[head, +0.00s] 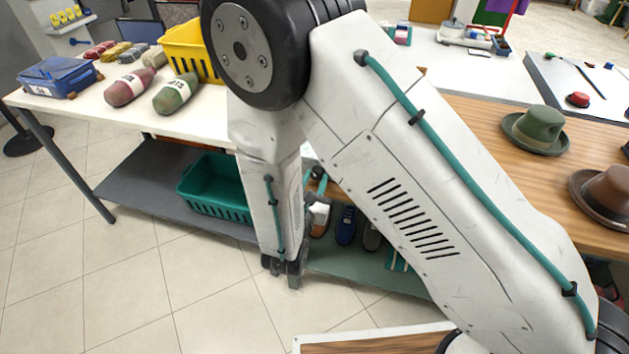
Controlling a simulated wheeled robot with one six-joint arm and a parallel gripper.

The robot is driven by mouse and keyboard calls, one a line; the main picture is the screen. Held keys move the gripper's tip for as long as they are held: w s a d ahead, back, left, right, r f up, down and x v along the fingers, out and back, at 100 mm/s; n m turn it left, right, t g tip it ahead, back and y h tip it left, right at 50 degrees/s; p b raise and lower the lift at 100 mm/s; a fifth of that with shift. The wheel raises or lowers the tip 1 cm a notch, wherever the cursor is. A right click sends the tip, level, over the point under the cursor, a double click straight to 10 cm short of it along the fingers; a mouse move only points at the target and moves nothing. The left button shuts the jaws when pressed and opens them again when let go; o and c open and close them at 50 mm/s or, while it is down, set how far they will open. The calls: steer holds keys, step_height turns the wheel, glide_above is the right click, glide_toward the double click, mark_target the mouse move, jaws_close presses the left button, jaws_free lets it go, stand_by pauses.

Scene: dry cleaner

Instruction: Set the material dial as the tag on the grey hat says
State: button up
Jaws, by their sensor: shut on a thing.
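No grey hat, tag or material dial can be made out in the head view. A green hat (539,127) and a brown hat (606,190) sit on the wooden counter at the right. My gripper (291,275) hangs low at the end of my arm, in front of the lower shelf. It is small and dark here, partly covered by its own wrist. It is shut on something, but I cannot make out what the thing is.
A white table (200,122) at the left holds a blue box (56,77), a yellow basket (184,50) and several labelled bundles. A green crate (212,203) and several shoes stand on the shelf below. Tiled floor is clear at the lower left.

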steer(key=shift+m, duration=2.4)
steer(key=o, duration=1)
steer(key=shift+c, duration=0.2)
steer(key=v, duration=0.8)
steer(key=shift+w, duration=0.1)
